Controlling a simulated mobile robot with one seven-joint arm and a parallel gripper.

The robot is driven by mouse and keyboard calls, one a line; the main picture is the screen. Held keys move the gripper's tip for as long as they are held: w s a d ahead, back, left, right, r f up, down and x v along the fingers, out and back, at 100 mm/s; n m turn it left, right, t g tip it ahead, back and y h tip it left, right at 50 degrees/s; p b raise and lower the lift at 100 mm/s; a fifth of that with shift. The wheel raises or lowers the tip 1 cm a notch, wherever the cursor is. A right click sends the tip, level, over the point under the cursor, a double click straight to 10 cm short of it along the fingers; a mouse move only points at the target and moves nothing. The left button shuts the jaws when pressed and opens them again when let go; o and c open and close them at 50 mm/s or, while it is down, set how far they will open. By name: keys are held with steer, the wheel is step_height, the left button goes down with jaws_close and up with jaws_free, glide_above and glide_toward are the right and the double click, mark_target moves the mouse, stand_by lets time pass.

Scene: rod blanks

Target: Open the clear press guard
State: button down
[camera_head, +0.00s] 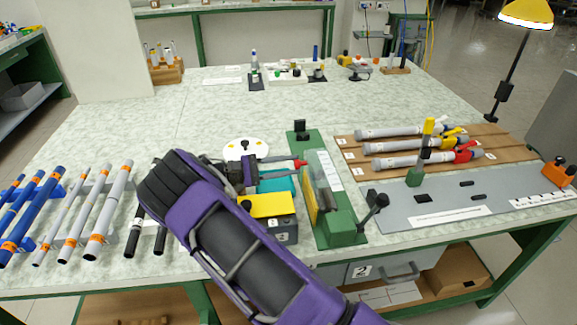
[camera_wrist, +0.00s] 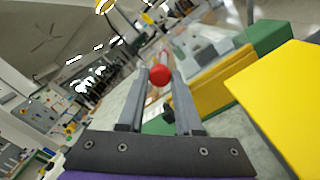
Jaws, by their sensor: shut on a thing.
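The press is a green frame (camera_head: 341,229) near the front middle of the table, with a clear guard panel (camera_head: 323,178) standing over its bed. A red knob (camera_head: 300,163) shows at the guard's left side. My gripper (camera_head: 294,162) reaches in from the left with its fingers at this knob. In the wrist view my gripper (camera_wrist: 162,88) is shut on the red knob (camera_wrist: 160,75), which sits between the fingertips. The green press and a yellow part (camera_wrist: 213,84) lie just right of the fingers there. How far the guard is swung is hard to tell.
A yellow-topped box (camera_head: 267,205) stands close below my gripper, left of the press. A black-knobbed lever (camera_head: 375,205) is right of the press. A grey board (camera_head: 465,195) and wooden rack (camera_head: 425,150) lie right; blue and grey rods (camera_head: 110,210) lie left.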

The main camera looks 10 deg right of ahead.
steer(key=c, duration=0.6)
jaws_free()
steer(key=shift+a+f+b, duration=0.2)
steer(key=shift+a+b, duration=0.45)
steer(key=shift+a, duration=3.7)
steer(key=shift+a+f+b, duration=0.2)
steer(key=shift+a+b, duration=0.45)
steer(key=shift+a, duration=3.65)
